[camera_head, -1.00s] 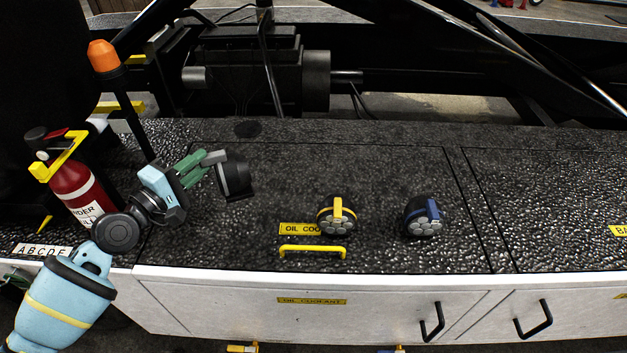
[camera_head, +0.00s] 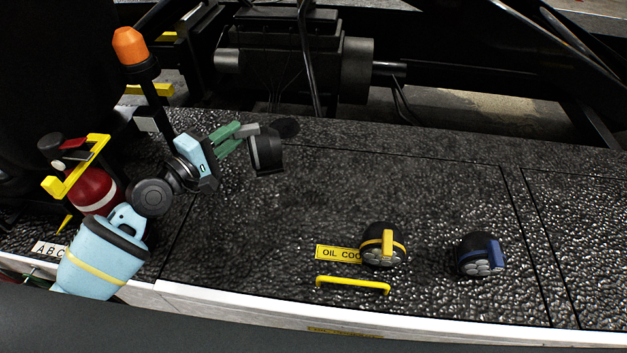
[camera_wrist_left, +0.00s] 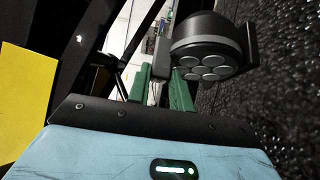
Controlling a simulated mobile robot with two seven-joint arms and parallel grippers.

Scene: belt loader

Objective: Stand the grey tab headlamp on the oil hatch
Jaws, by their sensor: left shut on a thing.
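My left gripper (camera_head: 232,137) comes in from the left, shut on the grey tab headlamp (camera_head: 266,152) by its tab, and holds it over the textured black deck. In the left wrist view the headlamp (camera_wrist_left: 208,50) is a dark round body with a grey band and several round lenses, beyond the green fingers of my left gripper (camera_wrist_left: 165,88). The oil hatch (camera_head: 290,215) is the black deck panel with the yellow "OIL COO…" label (camera_head: 337,254) and a yellow handle (camera_head: 352,285). My right gripper is not in view.
A yellow tab headlamp (camera_head: 383,246) stands beside the label, partly covering it. A blue tab headlamp (camera_head: 481,256) stands to its right. A red extinguisher (camera_head: 95,190) and an orange-topped post (camera_head: 131,46) are near my left arm. The hatch middle is clear.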

